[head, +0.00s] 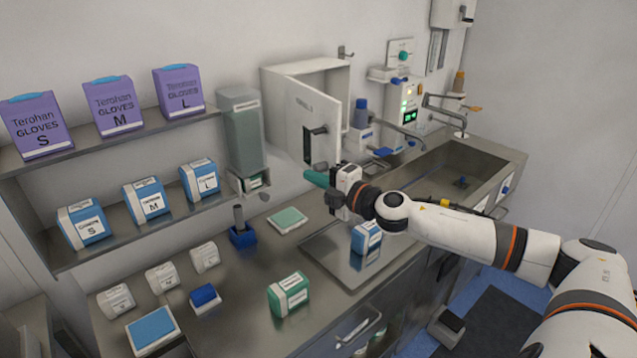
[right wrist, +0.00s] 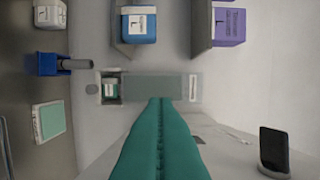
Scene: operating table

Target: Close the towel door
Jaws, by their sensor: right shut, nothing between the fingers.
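My left gripper is not in view.
A grey-green dispenser (head: 241,130) hangs left of the cabinet. Below are a blue holder (head: 243,235), a green pack (head: 288,220) and a blue box (head: 366,238) on the counter. A blue-capped bottle (head: 360,113) stands right of the door. Shelves with boxes are at left.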

